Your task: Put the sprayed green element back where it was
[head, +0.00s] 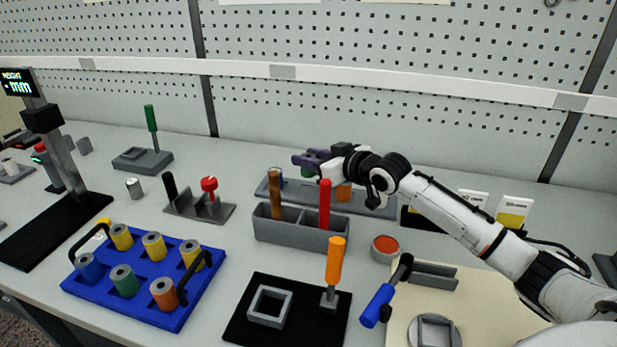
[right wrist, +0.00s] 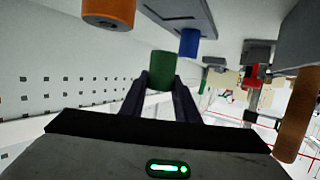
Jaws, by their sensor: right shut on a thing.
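A green element (right wrist: 161,70) is held between the dark fingers of my right gripper (right wrist: 160,98) in the right wrist view, which looks upside down. In the head view the right gripper (head: 312,158) is at the back of the table, over the long grey rack (head: 376,207). Part of the green element (head: 307,171) shows below its fingers. A blue element (head: 280,178) and an orange element (head: 343,192) stand on that rack, on either side of the green one. I cannot tell whether the green element touches the rack. My left gripper is not in view.
A grey bin (head: 300,230) with brown and red handles stands in front of the rack. A blue tray (head: 140,312) with several coloured spools is at the front left. A black mat (head: 250,328) with an orange-handled tool and an orange-red cup (head: 385,246) lie nearer the front.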

